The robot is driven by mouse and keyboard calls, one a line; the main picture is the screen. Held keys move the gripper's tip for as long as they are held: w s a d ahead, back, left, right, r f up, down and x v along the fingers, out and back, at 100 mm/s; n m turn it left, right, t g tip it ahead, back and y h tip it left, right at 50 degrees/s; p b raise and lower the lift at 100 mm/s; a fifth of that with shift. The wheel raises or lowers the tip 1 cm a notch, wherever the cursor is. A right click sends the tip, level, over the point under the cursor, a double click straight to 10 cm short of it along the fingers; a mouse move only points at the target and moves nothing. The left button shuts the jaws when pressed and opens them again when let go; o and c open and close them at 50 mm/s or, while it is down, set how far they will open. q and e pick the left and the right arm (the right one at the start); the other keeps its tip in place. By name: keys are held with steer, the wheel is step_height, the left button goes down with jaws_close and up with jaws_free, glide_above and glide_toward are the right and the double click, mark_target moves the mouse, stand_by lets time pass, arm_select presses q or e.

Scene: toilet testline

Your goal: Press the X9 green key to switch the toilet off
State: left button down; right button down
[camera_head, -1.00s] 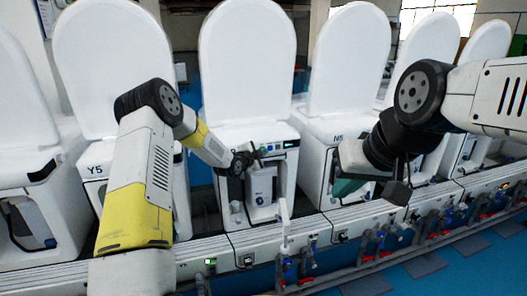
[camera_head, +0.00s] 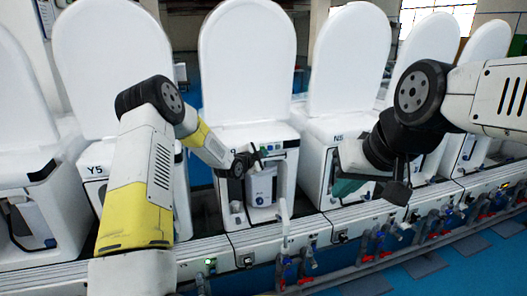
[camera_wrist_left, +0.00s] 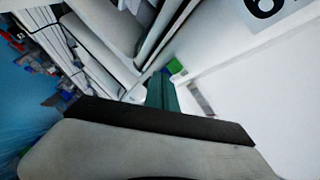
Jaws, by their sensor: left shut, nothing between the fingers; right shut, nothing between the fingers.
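The middle toilet (camera_head: 248,70) has its white lid raised and a front panel with a small dark display (camera_head: 290,144). My left gripper (camera_head: 258,157) is shut and empty at that panel, just left of the display. In the left wrist view, the dark teal fingers (camera_wrist_left: 160,92) point at a bright green key (camera_wrist_left: 176,66) on the white housing. The fingertips look very close to the key; I cannot tell whether they touch it. Part of a black label (camera_wrist_left: 264,8) shows there. My right gripper (camera_head: 345,188) is shut and empty, in front of the N5 toilet (camera_head: 330,150).
The Y5 toilet (camera_head: 92,185) stands to the left, partly behind my left arm. A white rail (camera_head: 330,225) with sockets, blue and red fittings runs along the front.

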arm_select(q)
steer(key=s+d, duration=0.2)
steer(key=s, duration=0.3)
steer(key=shift+s, duration=0.35)
steer(key=s+a+r+n+g+y, duration=0.2)
steer(key=s+a+r+n, duration=0.25)
steer(key=s+r, duration=0.4)
steer(key=s+a+r+n+g+y, duration=0.2)
steer(key=s+a+r+n+y, duration=0.15)
steer(key=s+a+r, duration=0.4)
steer(key=s+a+r+n+g, duration=0.1)
steer(key=s+n, duration=0.3)
steer(key=s, duration=0.9)
steer(key=s+a+r+n+g, duration=0.1)
steer(key=s+n+g, duration=0.1)
steer(key=s, duration=1.2)
steer(key=shift+a+n+h, duration=0.15)
steer(key=shift+n+h, duration=0.3)
steer(key=shift+n, duration=0.45)
steer(key=shift+r, duration=0.1)
